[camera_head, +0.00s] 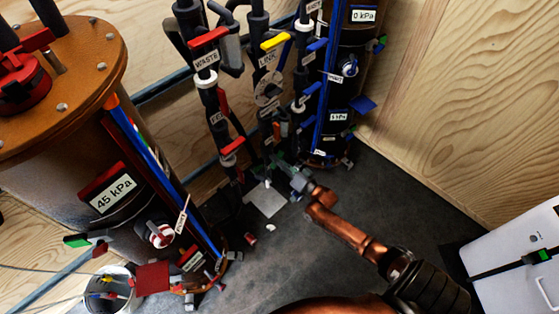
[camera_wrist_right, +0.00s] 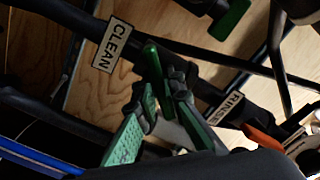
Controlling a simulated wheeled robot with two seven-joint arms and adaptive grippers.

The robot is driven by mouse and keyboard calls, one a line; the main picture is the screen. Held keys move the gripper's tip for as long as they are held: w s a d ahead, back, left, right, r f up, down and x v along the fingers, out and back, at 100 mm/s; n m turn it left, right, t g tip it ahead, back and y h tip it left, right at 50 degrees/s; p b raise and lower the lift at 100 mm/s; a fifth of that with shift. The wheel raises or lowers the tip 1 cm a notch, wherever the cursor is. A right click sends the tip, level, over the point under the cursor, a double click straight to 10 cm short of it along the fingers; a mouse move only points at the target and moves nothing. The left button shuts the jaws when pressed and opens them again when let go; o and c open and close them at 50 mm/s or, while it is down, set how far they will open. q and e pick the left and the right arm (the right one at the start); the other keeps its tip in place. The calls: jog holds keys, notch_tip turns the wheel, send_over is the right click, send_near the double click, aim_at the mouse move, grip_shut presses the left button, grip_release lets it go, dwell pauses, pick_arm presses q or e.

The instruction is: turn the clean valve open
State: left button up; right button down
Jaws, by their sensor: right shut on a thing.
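The clean valve's green handle (camera_wrist_right: 152,57) is in the right wrist view, beside the CLEAN label (camera_wrist_right: 112,45) on a dark pipe. My right gripper (camera_wrist_right: 162,92) is shut on this handle, with its green-padded fingers on either side. The fingers and wrist hide the handle's lower part and most of the valve body. In the head view my right gripper (camera_head: 284,170) is low at the pipe cluster, and the valve is too small and covered there to make out. My left gripper is not in view.
Another green handle (camera_wrist_right: 231,18) and an orange handle (camera_wrist_right: 264,138) near the RINSE label (camera_wrist_right: 230,108) are close by. Pipes with the red WASTE handle (camera_head: 209,37) and yellow LINK handle (camera_head: 275,41) rise above. A large tank (camera_head: 60,120) stands left; a bucket (camera_head: 108,290) is at lower left.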

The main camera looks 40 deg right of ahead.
jog(key=n+p, duration=0.1)
jog(key=n, duration=0.4)
jog(key=shift+p, duration=0.35)
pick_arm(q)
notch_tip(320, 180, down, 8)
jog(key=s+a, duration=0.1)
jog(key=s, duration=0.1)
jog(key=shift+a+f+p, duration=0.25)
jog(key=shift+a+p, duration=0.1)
pick_arm(e)
jog(key=shift+f+n, duration=0.1)
jog(key=shift+n, duration=1.8)
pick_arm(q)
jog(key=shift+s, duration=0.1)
pick_arm(e)
jog(key=c, duration=2)
grip_release()
jog(key=shift+c, duration=0.2)
jog(key=shift+s, duration=0.1)
jog(key=s, duration=1.1)
jog(key=shift+s+d, duration=0.4)
jog(key=shift+d, duration=0.05)
